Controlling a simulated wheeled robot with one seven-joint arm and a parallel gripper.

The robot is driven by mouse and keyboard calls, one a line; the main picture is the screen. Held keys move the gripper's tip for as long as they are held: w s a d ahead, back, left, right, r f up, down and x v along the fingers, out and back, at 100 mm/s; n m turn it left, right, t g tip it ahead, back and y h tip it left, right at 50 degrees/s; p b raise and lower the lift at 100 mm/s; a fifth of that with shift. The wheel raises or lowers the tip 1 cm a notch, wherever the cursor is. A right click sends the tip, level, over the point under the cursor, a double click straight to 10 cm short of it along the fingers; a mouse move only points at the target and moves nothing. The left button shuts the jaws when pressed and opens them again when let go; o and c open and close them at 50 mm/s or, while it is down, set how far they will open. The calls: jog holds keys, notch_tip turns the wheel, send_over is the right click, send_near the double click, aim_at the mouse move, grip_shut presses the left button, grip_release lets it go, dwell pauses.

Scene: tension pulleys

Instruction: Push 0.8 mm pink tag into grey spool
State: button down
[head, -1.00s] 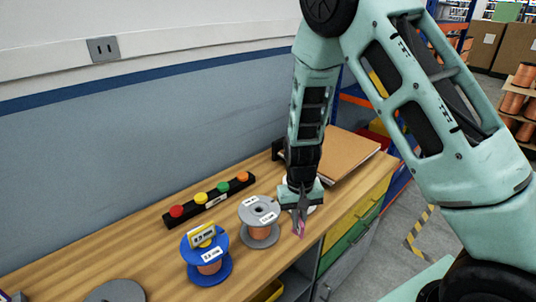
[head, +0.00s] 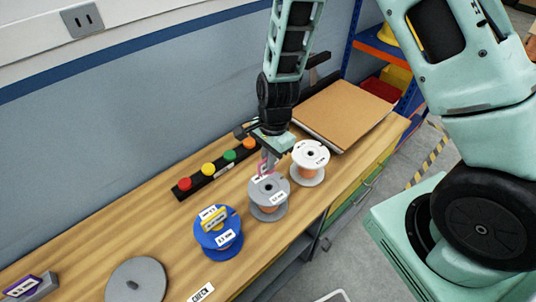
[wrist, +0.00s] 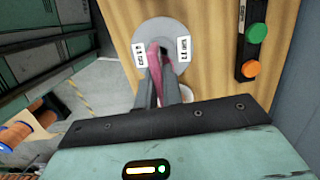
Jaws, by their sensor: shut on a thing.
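The grey spool (head: 268,197), wound with copper wire and bearing white labels, stands on the bench. My gripper (head: 266,165) is above its top, pointing down, and is shut on the pink tag (head: 264,169). In the wrist view the pink tag (wrist: 152,58) shows between the fingers, over the grey spool's top flange (wrist: 172,33).
A blue spool (head: 218,232) with a yellow tag stands left of the grey spool. A white spool (head: 309,160) stands close on the right. A black strip with coloured buttons (head: 215,169) lies behind. A grey disc (head: 137,280) lies at front left.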

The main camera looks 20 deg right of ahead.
aim_at(268, 174)
jog(key=shift+f+b, duration=2.35)
jog(key=shift+f, duration=0.6)
jog(key=shift+f, duration=0.35)
jog(key=shift+f+b, duration=0.65)
jog(key=shift+f, duration=0.3)
jog(key=shift+s+f, duration=0.1)
jog(key=shift+f, duration=0.1)
dwell(0.3)
jog(key=c, duration=1.5)
grip_release()
jog(key=shift+o, duration=0.2)
jog(key=r, duration=0.5)
jog(key=d+r+b, duration=0.1)
jog(key=r, duration=0.5)
jog(key=d+r, duration=0.1)
jog(key=r, duration=0.5)
jog(key=shift+w+r, duration=0.2)
jog(key=shift+w, duration=0.2)
